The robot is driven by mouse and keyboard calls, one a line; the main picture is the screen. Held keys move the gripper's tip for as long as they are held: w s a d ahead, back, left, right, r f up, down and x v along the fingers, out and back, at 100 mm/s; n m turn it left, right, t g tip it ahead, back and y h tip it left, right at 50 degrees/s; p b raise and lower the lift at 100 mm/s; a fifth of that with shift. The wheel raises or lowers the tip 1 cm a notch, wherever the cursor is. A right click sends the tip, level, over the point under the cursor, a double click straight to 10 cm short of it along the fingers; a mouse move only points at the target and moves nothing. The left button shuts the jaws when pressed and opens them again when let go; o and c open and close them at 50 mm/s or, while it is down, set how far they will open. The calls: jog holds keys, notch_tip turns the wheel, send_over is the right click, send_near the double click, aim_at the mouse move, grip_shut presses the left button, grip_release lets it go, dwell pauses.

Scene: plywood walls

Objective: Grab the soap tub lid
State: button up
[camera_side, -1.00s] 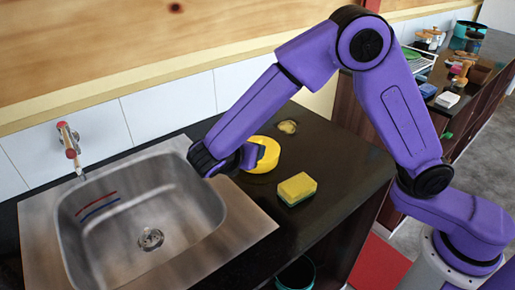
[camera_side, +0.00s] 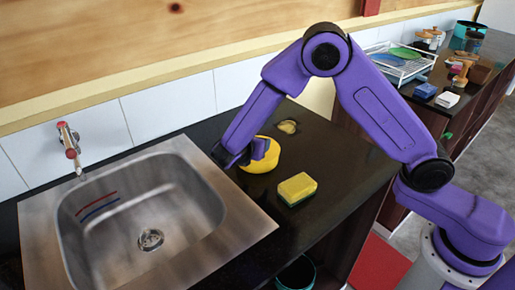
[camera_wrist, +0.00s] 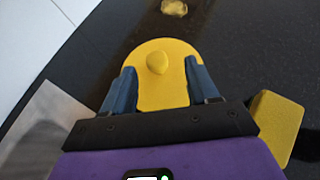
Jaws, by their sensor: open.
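A round yellow soap tub (camera_side: 264,165) stands on the dark counter just right of the sink. Its yellow lid (camera_wrist: 160,92) fills the middle of the wrist view, with a small rounded knob (camera_wrist: 157,63) on top. My gripper (camera_side: 259,150) is over the tub, fingers angled down to it. In the wrist view my gripper (camera_wrist: 160,66) is open, one blue finger on each side of the lid, with the knob between the fingertips. I cannot tell whether the fingers touch the lid. In the side view my gripper hides part of the lid.
A yellow and green sponge (camera_side: 297,189) lies right of the tub, near the counter's front edge. A small dull-yellow item (camera_side: 287,127) lies behind it. The steel sink (camera_side: 205,205) is left of the tub. A dish rack (camera_side: 403,62) stands on the far counter.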

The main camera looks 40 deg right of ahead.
jog(key=shift+x, duration=2.7)
jog(key=shift+w+a, duration=0.15)
jog(key=shift+w, duration=0.05)
jog(key=c, duration=1)
